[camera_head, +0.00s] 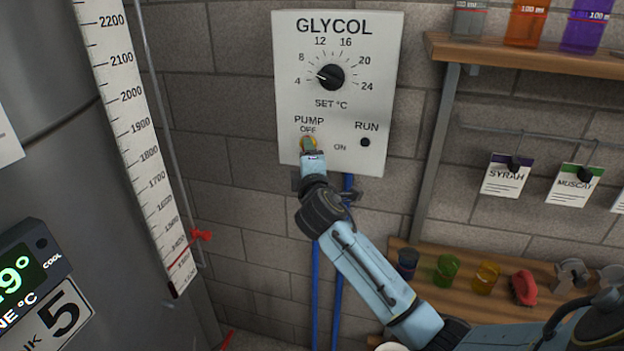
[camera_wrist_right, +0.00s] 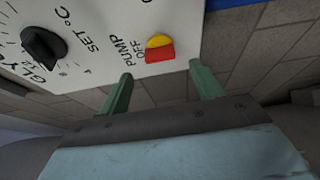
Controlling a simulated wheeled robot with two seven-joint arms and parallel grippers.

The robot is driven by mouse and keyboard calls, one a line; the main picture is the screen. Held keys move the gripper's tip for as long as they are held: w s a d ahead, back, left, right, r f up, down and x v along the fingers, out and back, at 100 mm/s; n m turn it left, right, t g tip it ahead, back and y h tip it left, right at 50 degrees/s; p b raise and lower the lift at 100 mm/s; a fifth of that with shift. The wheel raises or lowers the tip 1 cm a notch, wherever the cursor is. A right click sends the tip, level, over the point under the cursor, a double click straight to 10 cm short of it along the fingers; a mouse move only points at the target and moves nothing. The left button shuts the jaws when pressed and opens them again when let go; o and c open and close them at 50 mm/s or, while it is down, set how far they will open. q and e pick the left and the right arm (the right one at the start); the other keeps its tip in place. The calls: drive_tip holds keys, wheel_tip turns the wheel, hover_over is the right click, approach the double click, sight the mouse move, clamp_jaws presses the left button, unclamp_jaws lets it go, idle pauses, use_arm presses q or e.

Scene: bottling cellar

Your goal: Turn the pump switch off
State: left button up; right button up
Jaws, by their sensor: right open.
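The white GLYCOL control box (camera_head: 353,105) is on the block wall. Its pump switch (camera_head: 308,141) sits under the words PUMP and OFF, mostly hidden in the head view by my right gripper (camera_head: 309,150). In the right wrist view, the pump switch (camera_wrist_right: 159,48) shows a red part and a yellow part. My right gripper (camera_wrist_right: 160,69) is open there, its two green fingers apart with nothing between them. The switch appears just beyond the fingertips, in line with the gap; I cannot tell whether they touch. The RUN lamp (camera_head: 365,142) looks dark. My left gripper is out of view.
The black SET knob (camera_head: 330,77) is above the switch. Blue pipes (camera_head: 315,290) run below the box. A tank with a level scale (camera_head: 135,120) stands left. An upper shelf (camera_head: 520,56) and a lower shelf (camera_head: 455,287) with small items are right.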

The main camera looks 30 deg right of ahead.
drive_tip(key=b+v, duration=0.1)
drive_tip(key=v, duration=0.6)
drive_tip(key=shift+s, duration=0.15)
wheel_tip(320, 180, down, 28)
drive_tip(key=a+g+y+b, duration=0.2)
drive_tip(key=g+y+b, duration=0.2)
drive_tip(key=b, duration=0.1)
drive_tip(key=s+a+f+m+g+y+b, duration=0.15)
drive_tip(key=s+f, duration=0.35)
drive_tip(key=f, duration=0.7)
drive_tip(key=s+a+f+m+g+y+b, duration=0.15)
drive_tip(key=s+f, duration=0.35)
drive_tip(key=f, duration=0.6)
drive_tip(key=s+a+f+m+g+b, duration=0.25)
drive_tip(key=s+f+g+b, duration=0.2)
drive_tip(key=s+f, duration=1.4)
drive_tip(key=s+f+m+g+b, duration=0.1)
drive_tip(key=s+f, duration=0.2)
drive_tip(key=s, duration=0.4)
drive_tip(key=s+a+f+m+g+b, duration=0.1)
drive_tip(key=s+f+m, duration=0.1)
drive_tip(key=s, duration=0.4)
drive_tip(key=s+f+m+g+y+b, duration=0.1)
drive_tip(key=s+f+m, duration=0.1)
drive_tip(key=s+f, duration=0.3)
drive_tip(key=s, duration=0.2)
drive_tip(key=shift+s+a, duration=0.2)
drive_tip(key=shift+s, duration=0.1)
drive_tip(key=shift+f+g, duration=0.1)
drive_tip(key=shift+g, duration=0.15)
